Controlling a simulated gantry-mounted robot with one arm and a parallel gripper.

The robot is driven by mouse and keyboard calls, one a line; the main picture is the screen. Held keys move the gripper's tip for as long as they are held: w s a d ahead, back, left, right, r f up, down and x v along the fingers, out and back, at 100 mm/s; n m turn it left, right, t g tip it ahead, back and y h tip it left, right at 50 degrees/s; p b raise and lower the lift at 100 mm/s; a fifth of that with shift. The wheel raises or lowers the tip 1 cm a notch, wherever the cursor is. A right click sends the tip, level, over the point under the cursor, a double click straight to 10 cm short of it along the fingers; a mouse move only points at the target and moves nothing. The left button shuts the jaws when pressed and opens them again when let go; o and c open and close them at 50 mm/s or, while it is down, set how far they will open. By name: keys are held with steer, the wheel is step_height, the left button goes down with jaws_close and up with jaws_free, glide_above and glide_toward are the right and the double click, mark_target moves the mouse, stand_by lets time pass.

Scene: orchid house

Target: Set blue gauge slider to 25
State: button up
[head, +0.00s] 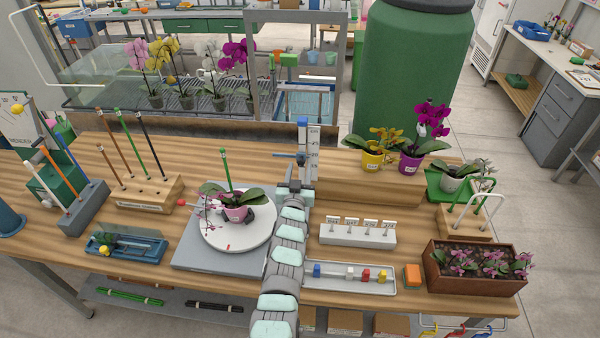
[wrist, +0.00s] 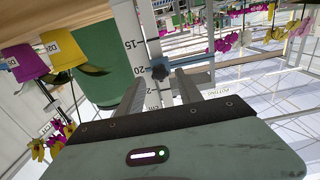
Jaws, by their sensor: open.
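The upright gauge (head: 303,137) is a pale post with a printed scale and a blue top, standing behind the round white turntable. In the wrist view, which looks upside down, its scale (wrist: 147,28) shows marks at 15 and 20. The blue slider (wrist: 193,62) crosses the post close to the 20 mark and carries a dark blue knob (wrist: 159,71). In the head view the slider's blue bar (head: 285,155) sticks out left of the post. My gripper (wrist: 160,80) is open, its fingertips on either side of the knob; contact cannot be told. In the head view my arm partly hides my gripper (head: 296,184).
A turntable (head: 258,238) with a potted pink orchid (head: 236,213) stands left of my arm. A wooden step with a yellow pot (head: 373,160) and a purple pot (head: 410,163) is right of the gauge. A white label block (head: 357,235) stands nearer.

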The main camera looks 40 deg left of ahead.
steer(key=shift+w+a+f+b, duration=0.15)
steer(key=shift+w+a+b, duration=0.25)
steer(key=shift+w, duration=0.1)
steer(key=shift+w+a, duration=0.15)
jaws_close()
stand_by(1.2)
